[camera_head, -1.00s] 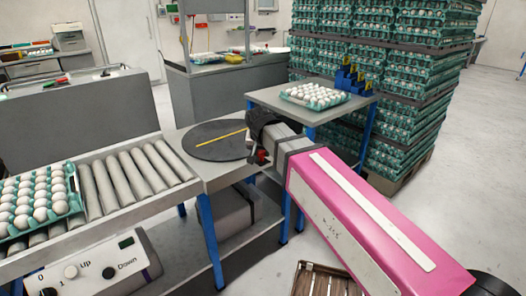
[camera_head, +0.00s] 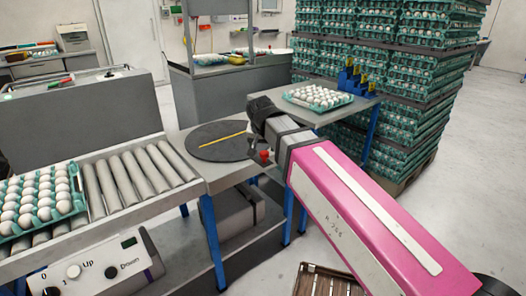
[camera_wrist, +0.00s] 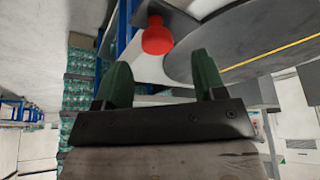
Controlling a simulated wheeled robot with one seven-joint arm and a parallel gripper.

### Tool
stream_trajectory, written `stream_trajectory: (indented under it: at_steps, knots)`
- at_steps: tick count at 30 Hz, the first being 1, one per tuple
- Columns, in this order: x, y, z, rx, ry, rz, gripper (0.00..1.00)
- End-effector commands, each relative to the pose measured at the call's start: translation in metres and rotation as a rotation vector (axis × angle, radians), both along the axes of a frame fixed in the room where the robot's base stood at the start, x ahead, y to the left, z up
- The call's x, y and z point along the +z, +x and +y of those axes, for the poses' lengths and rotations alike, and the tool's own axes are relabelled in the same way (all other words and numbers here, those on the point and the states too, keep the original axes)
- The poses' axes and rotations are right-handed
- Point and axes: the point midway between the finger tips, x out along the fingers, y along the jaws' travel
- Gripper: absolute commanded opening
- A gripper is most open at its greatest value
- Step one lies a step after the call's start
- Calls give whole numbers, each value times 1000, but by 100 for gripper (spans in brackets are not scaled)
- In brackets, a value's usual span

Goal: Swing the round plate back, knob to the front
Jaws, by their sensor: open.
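The round plate (camera_head: 208,150) is a flat dark grey disc with a yellow line across it, set in the grey table at the end of the roller conveyor. A red knob (camera_head: 264,154) shows at the plate's right side, beside my gripper. In the wrist view the plate (camera_wrist: 235,45) fills the upper right, and the red knob (camera_wrist: 157,38) sits by its rim. My gripper (camera_wrist: 162,75) is open and empty. Its two dark green fingers point toward the knob, which appears just beyond and between the fingertips. The fingertips are hidden in the head view.
A roller conveyor (camera_head: 137,182) with a tray of eggs (camera_head: 75,205) lies to the left. Another egg tray (camera_head: 318,107) stands on a side table behind my gripper. Tall stacks of egg trays (camera_head: 400,90) stand at right. A brown crate (camera_head: 330,282) is on the floor.

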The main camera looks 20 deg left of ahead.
Motion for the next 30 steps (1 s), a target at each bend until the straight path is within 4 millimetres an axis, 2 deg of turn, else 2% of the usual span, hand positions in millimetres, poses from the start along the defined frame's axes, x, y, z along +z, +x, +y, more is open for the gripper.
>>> stream_trajectory:
  at_steps: [6, 12, 18, 30]
  knots:
    - [31, -13, -2, 0, 1, -1, 64]
    - [50, -21, -3, 0, 1, 0, 64]
    - [57, -24, -4, 0, 1, 1, 64]
    - [57, -24, -4, 0, 1, 1, 64]
